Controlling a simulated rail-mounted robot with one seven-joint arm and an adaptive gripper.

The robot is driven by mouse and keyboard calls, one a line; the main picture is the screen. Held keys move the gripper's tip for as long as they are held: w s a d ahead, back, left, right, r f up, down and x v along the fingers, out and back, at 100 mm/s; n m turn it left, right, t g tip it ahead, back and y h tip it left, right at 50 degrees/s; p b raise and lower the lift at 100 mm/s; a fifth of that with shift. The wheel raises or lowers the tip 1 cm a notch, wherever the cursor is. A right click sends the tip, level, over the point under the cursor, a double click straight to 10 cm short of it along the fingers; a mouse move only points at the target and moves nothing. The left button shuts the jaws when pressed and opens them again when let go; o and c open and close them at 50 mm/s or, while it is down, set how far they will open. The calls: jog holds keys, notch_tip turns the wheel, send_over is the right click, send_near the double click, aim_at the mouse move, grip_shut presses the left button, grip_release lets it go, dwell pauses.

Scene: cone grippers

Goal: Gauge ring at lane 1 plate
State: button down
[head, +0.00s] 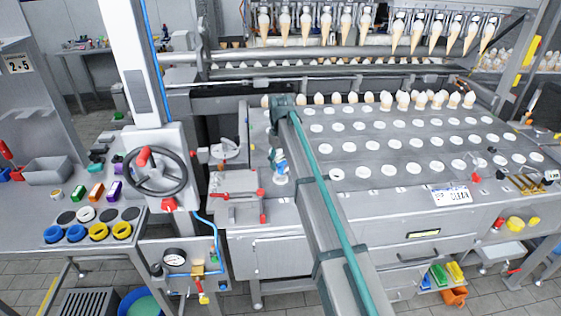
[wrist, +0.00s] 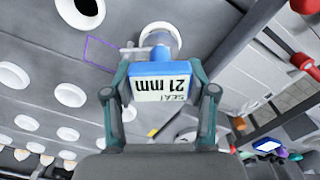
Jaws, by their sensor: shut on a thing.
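My gripper (wrist: 160,82) is shut on a blue gauge (wrist: 150,69) in the wrist view, one teal finger on each side. Its pale label reads "21 mm" upside down. A white ring (wrist: 174,33) shows just beyond the blue body, with a small grey bar to its left. I cannot tell whether the gauge touches the plate surface. In the head view a small blue and white item (head: 279,163), which looks like the held gauge, shows left of my arm over the left end of the grey plate deck (head: 345,190). My fingers are not clear there.
Rows of white-rimmed holes (head: 361,171) cover the deck to the right. Several filled cones (head: 403,100) stand along its far edge. A red-handled clamp (head: 262,193) is close by on the left. A handwheel (head: 156,173) and a side table with coloured rings (head: 98,231) are farther left.

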jog(key=shift+c, duration=1.3)
grip_release()
notch_tip(320, 180, up, 12)
